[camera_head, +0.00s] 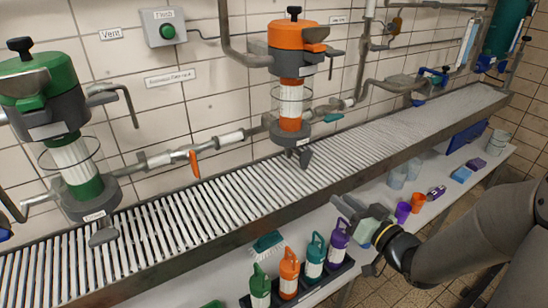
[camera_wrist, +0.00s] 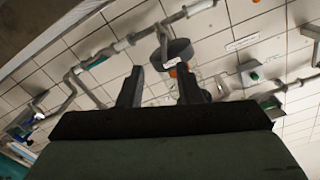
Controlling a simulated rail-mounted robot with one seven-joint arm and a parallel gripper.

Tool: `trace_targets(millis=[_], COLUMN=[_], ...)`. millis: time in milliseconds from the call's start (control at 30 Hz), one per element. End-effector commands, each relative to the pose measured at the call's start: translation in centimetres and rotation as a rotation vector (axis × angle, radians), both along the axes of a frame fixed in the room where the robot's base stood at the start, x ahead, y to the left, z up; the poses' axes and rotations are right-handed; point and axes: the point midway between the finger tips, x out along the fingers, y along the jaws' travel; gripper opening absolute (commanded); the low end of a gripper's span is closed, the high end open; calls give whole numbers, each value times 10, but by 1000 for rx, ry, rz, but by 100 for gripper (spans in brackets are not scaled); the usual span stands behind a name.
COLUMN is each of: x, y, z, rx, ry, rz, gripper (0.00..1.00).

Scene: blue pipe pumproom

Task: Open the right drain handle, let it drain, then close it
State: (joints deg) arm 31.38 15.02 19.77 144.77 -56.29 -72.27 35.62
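The right drain handle (camera_head: 305,157) is a small grey lever hanging under the orange filter unit (camera_head: 291,75), above the slatted drain tray (camera_head: 250,190). The left unit, green (camera_head: 75,165), has a similar grey drain handle (camera_head: 103,236). My gripper (camera_head: 352,214) is in front of the tray, lower and to the right of the right handle, and touches nothing. In the wrist view, my gripper (camera_wrist: 157,85) shows two dark fingers spread apart with nothing held. Beyond the fingers is the orange unit's grey bottom collar (camera_wrist: 172,54).
Several coloured bottles (camera_head: 289,272) and a brush (camera_head: 267,243) stand on the lower shelf below the tray. Cups (camera_head: 403,211) are on the shelf to the right of my gripper. The tray's metal front edge (camera_head: 215,238) lies between my gripper and the units. Pipes (camera_head: 215,142) run along the tiled wall.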

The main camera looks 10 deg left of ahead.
Motion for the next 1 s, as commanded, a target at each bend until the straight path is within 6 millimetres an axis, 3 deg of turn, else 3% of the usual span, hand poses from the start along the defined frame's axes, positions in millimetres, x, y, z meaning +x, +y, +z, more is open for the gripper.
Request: trace_targets(millis=[267, 700, 1000], x=[19, 91, 124], y=[18, 82, 109], z=[3, 3, 4], rx=[29, 29, 27], ry=[-12, -12, -10], rz=[16, 13, 9], gripper=[32, 32, 32])
